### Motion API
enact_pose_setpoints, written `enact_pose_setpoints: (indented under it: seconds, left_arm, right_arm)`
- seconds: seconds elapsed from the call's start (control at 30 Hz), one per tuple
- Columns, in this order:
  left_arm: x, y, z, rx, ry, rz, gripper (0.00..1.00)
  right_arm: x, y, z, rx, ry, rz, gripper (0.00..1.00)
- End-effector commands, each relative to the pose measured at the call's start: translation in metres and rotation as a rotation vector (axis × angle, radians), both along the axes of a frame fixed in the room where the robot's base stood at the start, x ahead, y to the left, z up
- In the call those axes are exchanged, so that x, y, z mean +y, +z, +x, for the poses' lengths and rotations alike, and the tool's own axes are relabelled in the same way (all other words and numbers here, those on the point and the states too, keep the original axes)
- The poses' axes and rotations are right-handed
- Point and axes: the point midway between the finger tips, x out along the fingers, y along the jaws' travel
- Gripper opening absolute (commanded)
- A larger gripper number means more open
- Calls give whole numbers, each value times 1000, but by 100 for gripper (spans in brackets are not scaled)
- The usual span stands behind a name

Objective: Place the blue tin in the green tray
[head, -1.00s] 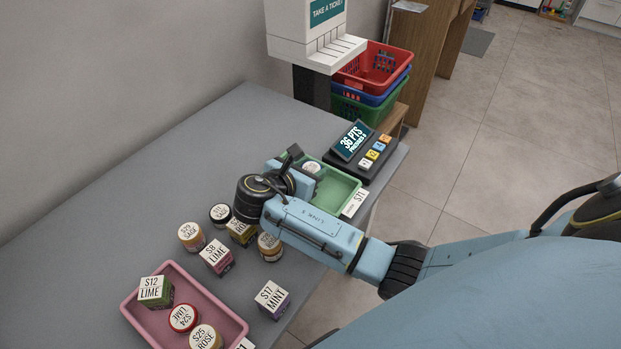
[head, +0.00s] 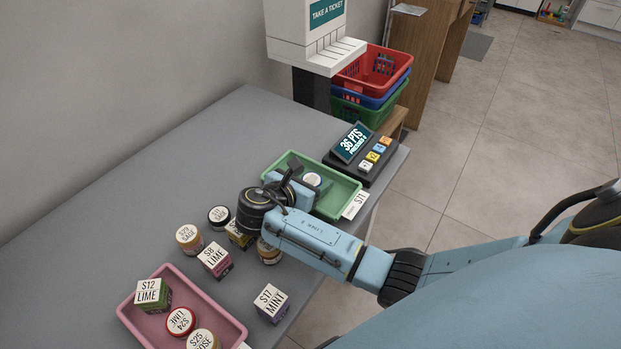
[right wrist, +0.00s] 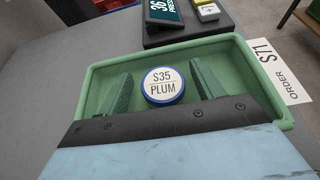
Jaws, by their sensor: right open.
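The blue tin (right wrist: 163,86), with a white lid label reading S35 PLUM, stands inside the green tray (right wrist: 215,47). It lies between my right gripper's two fingers (right wrist: 162,88) in the right wrist view, with gaps on both sides. In the head view the tin (head: 312,179) shows as a pale round top in the green tray (head: 343,187). My right gripper (head: 300,178) is open over the tray, and its wrist hides the tray's near left part. My left gripper is not in view.
A pink tray (head: 147,323) holds several labelled items at the front left. Boxes and jars stand between the trays, with a MINT box (head: 270,303) near the front edge. A keypad display (head: 361,151) stands behind the green tray. The counter's left side is clear.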

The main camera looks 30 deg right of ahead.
Motion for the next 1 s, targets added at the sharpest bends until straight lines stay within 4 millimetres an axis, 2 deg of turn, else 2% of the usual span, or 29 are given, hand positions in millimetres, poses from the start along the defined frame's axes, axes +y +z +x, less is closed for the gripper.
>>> enact_pose_setpoints:
  seconds: [0.17,0.4,0.6,0.73,1.0]
  left_arm:
    - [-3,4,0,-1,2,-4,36]
    - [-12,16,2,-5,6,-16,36]
    - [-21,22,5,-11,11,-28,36]
    - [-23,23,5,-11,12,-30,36]
    - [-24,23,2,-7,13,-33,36]
  right_arm:
    - [13,8,-5,1,2,2,66]
    - [58,29,-23,-2,2,4,66]
    - [88,42,-36,-1,1,1,66]
    - [99,47,-41,0,0,1,66]
    - [102,48,-42,-1,-1,-1,66]
